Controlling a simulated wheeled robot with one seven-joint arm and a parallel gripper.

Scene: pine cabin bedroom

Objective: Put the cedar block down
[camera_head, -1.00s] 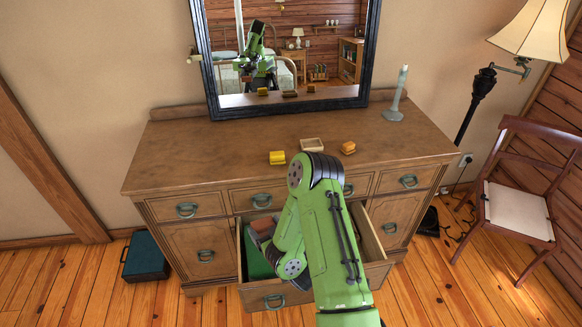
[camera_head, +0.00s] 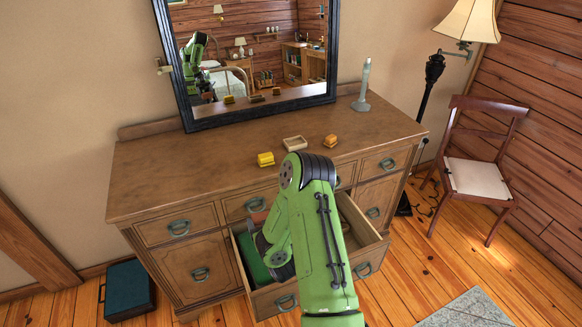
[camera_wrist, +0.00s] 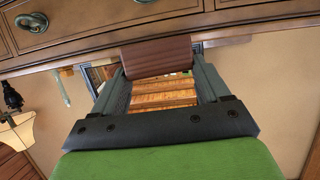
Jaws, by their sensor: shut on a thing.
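The cedar block (camera_wrist: 157,56), reddish brown with fine lines, sits between the fingertips of my gripper (camera_wrist: 157,72) in the wrist view. The gripper is shut on it, one dark finger at each side. In the head view a reddish block (camera_head: 258,217) shows just left of my arm, over the back left of the open drawer (camera_head: 366,249). It appears to be the held block. My arm hides most of the gripper there. I cannot tell whether the block touches anything.
On the dresser top (camera_head: 190,172) are a yellow block (camera_head: 265,159), a small pale tray (camera_head: 294,143), an orange object (camera_head: 330,141) and a candlestick (camera_head: 362,88). A mirror (camera_head: 254,62) stands behind. The front left of the top is clear. Something green (camera_head: 252,262) shows in the drawer.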

